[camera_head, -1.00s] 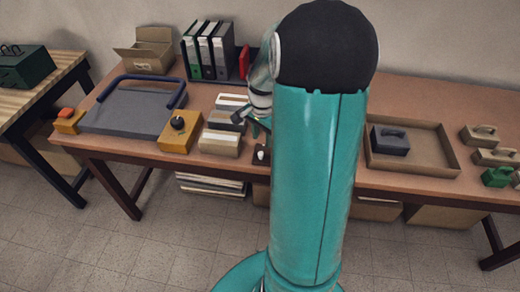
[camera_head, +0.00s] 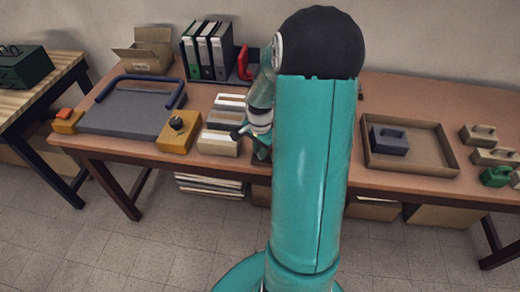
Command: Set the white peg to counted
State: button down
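My gripper (camera_head: 261,152) is low at the front edge of the brown table (camera_head: 390,180), just right of the card boxes. My teal arm hides most of it, and its fingers are too small and covered to tell open from shut. The white peg and its small dark block are not visible now; my gripper covers the spot at the table's front edge where they showed earlier. I cannot tell whether the gripper touches the peg.
Left of the gripper are pale card boxes (camera_head: 219,143), a yellow box with a black knob (camera_head: 178,132) and a grey board with a blue handle (camera_head: 132,112). Binders (camera_head: 205,52) stand behind.

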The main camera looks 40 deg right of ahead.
jog(key=shift+w+d, duration=0.7)
jog(key=shift+d, duration=0.2)
jog(key=shift+w+d, duration=0.65)
jog(key=shift+d, duration=0.2)
jog(key=c, duration=1.3)
grip_release()
notch_tip(320, 180, up, 14)
jog(key=shift+a, duration=0.1)
